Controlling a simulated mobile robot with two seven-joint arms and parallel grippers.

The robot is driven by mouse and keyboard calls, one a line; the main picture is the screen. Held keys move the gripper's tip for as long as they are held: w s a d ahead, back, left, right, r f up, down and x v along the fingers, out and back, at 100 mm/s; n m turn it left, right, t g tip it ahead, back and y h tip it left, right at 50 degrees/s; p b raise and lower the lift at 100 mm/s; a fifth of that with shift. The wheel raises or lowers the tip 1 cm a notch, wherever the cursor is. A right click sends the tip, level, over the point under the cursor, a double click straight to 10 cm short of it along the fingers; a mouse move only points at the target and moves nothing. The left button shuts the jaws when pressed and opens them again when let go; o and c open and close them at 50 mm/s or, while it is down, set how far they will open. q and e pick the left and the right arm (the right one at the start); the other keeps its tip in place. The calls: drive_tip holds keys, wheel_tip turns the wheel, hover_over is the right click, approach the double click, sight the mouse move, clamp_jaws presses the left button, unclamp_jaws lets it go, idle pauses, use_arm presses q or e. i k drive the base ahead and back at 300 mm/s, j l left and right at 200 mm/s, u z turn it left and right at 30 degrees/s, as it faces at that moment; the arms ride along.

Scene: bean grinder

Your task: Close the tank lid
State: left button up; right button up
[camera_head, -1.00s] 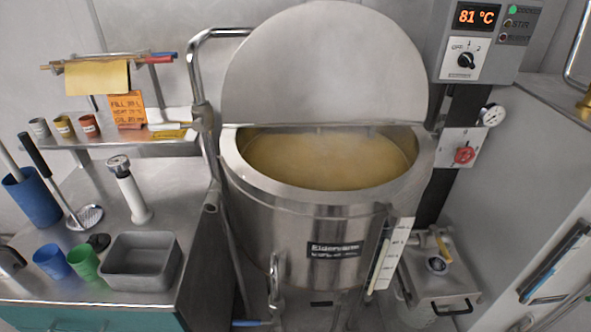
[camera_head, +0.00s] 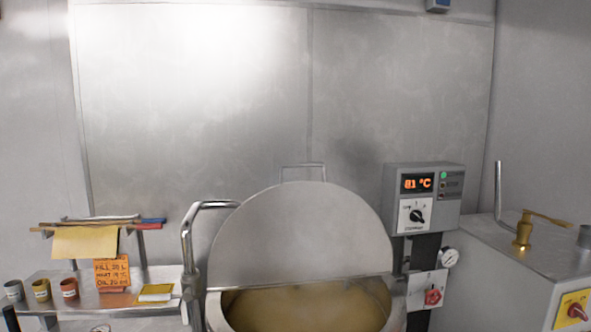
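The tank (camera_head: 216,314) is a round steel vessel at the bottom middle of the head view, cut off by the lower edge. A yellowish content shows inside it. Its round grey lid (camera_head: 300,235) stands upright, open, hinged along the back of the tank. A thin metal loop handle (camera_head: 303,166) sticks up at the lid's top edge. Neither of my grippers shows in the view.
A bent steel pipe (camera_head: 187,250) stands just left of the lid. A control box (camera_head: 425,198) reading 81 °C is to the right, above a red knob (camera_head: 433,297). A shelf (camera_head: 70,277) with small cups and an orange note (camera_head: 112,272) is at left. A brass tap (camera_head: 523,230) is at far right.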

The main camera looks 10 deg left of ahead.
sight(219, 275)
drive_tip(key=k+j, duration=0.2)
drive_tip(key=l+z, duration=0.25)
drive_tip(key=l, duration=0.15)
drive_tip(key=i+l+z, duration=0.25)
drive_tip(key=l+z, duration=0.3)
drive_tip(key=l, duration=0.15)
drive_tip(key=i, duration=0.05)
